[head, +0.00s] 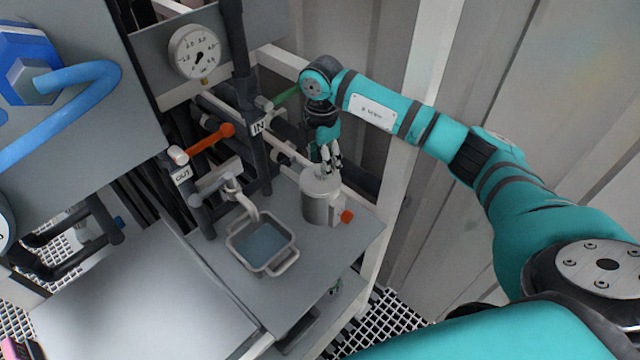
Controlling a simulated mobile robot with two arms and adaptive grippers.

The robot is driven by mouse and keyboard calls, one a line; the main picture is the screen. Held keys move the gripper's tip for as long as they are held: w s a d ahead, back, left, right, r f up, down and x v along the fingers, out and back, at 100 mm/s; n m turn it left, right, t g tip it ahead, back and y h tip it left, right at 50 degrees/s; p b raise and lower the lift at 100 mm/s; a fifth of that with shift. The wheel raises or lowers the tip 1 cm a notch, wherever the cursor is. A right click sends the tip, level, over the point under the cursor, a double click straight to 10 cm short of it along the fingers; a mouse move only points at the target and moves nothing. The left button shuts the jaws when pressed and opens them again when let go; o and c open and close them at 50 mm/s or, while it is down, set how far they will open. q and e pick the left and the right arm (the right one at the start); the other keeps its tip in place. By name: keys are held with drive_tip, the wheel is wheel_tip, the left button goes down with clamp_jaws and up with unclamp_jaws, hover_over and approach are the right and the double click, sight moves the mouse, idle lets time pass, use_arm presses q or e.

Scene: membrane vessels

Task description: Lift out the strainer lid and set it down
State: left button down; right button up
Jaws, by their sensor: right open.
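The strainer housing (318,208) is a grey metal cylinder standing upright on the grey bench top, with an orange-red knob (347,216) low on its right side. The strainer lid (314,182) is the round pale top of this cylinder and appears seated on it. My right gripper (331,168) points down over the lid, with its fingers open at the lid's top. The fingers cover part of the lid, and I cannot tell whether they touch it. My left gripper is not in view.
A square basin (278,266) holding bluish water stands on the bench left of the housing, under a tap (242,200). An orange-handled valve (212,138) and dark pipes rise behind. A white frame post (400,200) stands to the right. Bare bench lies in front of the housing.

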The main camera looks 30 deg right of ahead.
sight(320, 170)
drive_tip(key=f+b, duration=0.1)
drive_tip(key=f, duration=0.1)
drive_tip(key=f+b, duration=0.1)
drive_tip(key=f, duration=0.1)
drive_tip(key=shift+w+f+b, duration=0.1)
drive_tip(key=shift+w+b, duration=0.2)
drive_tip(key=c, duration=0.5)
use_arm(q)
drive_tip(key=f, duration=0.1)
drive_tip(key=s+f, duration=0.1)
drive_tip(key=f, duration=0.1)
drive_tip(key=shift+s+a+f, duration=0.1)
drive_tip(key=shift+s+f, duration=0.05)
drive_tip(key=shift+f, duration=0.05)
use_arm(e)
clamp_jaws()
